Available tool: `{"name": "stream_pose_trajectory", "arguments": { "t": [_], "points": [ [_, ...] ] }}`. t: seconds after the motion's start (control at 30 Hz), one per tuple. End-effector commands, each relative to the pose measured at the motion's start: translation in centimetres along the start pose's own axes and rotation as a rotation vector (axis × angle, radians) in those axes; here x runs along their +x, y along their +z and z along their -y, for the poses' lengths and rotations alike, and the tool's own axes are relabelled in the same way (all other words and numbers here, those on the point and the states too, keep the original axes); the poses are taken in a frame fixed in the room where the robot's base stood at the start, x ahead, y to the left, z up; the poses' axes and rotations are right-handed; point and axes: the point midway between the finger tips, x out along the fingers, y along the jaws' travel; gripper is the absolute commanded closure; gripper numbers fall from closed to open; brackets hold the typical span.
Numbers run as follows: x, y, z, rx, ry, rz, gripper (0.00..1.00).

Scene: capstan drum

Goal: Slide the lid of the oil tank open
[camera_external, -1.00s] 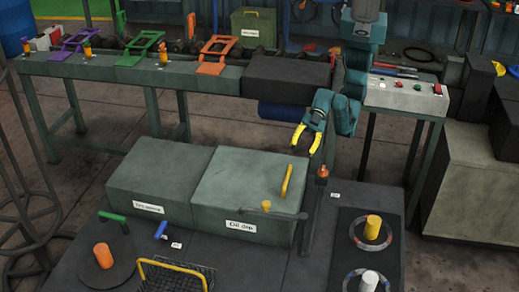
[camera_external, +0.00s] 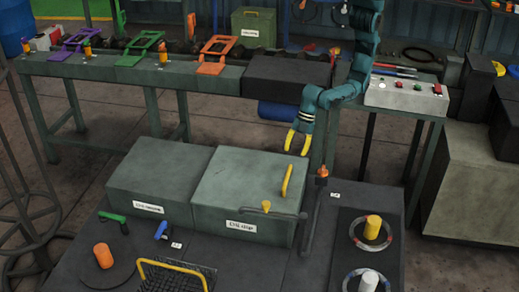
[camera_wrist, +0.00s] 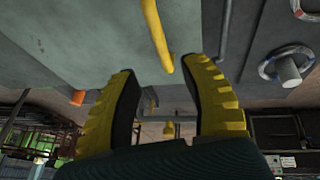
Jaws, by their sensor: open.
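Two grey-green boxes stand side by side on the dark bench, each with a white label too blurred to read. The right box (camera_external: 226,204) has a yellow bar handle (camera_external: 286,180) near the right end of its flat top, which looks like a closed lid. The left box (camera_external: 150,182) has no handle visible on top. My gripper (camera_external: 297,152) is open and empty, above and behind the yellow handle, with its yellow fingers pointing down. In the wrist view the handle (camera_wrist: 157,35) shows just beyond the gap between my fingers (camera_wrist: 163,70), apart from them.
A dark lever with a yellow knob (camera_external: 266,206) crosses the right box's front edge. An orange-tipped post (camera_external: 322,172) stands close to its right. Yellow (camera_external: 372,228) and white (camera_external: 369,280) pegs stand farther right.

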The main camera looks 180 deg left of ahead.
Motion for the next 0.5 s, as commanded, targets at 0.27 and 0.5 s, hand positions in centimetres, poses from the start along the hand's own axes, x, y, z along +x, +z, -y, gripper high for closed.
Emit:
{"name": "stream_pose_trajectory", "arguments": {
  "t": [0.27,0.5],
  "points": [
    [7.1,0.1,0.1,0.0,0.0,-0.001,0.55],
    [9.9,0.0,0.0,-0.001,0.001,-0.002,0.55]
  ]
}}
